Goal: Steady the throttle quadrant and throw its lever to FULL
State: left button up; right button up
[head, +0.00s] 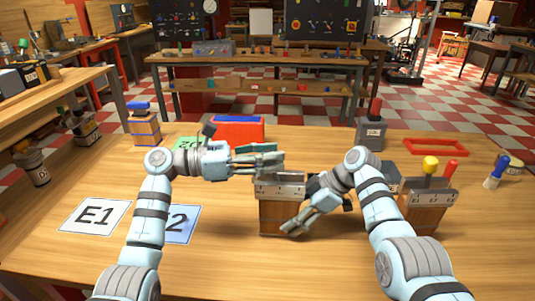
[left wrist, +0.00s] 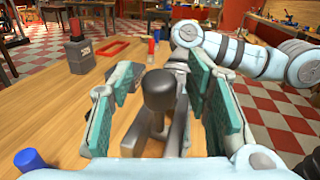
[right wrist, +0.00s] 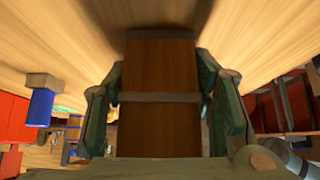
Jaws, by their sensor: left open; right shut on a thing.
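The throttle quadrant is a wooden block with a grey top plate (head: 279,190), standing upright near the middle of the table. Its lever has a dark grey rounded knob (left wrist: 158,90), seen in the left wrist view between the fingers of my left gripper (head: 276,156). That gripper is open around the lever, with a gap on both sides. In the head view its fingers hide the knob. My right gripper (head: 296,226) is shut on the quadrant's wooden body, which fills the space between its fingers (right wrist: 160,95) in the right wrist view. The lever's scale marks are too small to read.
A second wooden block with yellow and red knobs (head: 427,192) stands right of my right arm. A grey box with a red knob (head: 371,133), red box (head: 238,129) and red frame (head: 435,147) sit behind. Cards, including E1 (head: 95,217), lie left. The front table is clear.

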pick_arm(q)
grip_shut()
jog(key=shift+d, duration=0.1)
dwell(0.4)
jog(key=shift+d+r+m+g+y, duration=0.15)
jog(key=shift+d+m+y, duration=0.05)
jog(key=shift+d+y, duration=0.3)
jog(key=shift+d+r+m+g+y, duration=0.1)
jog(key=shift+d+m+g+y, duration=0.1)
jog(key=shift+d+y, duration=0.3)
jog(key=shift+d+f+m+g+y, duration=0.15)
jog(key=shift+d+f+y, duration=0.1)
jog(key=shift+d+y, duration=0.85)
jog(key=shift+d+f+m+g+y, duration=0.1)
jog(key=shift+d+f+m+y, duration=0.15)
jog(key=shift+d+y, duration=0.8)
jog(key=shift+d+f+m+g+y, duration=0.1)
jog(key=shift+d+f+y, duration=0.15)
jog(key=shift+d+y, duration=0.8)
jog(key=shift+a+y, duration=0.35)
jog(key=shift+y, duration=0.15)
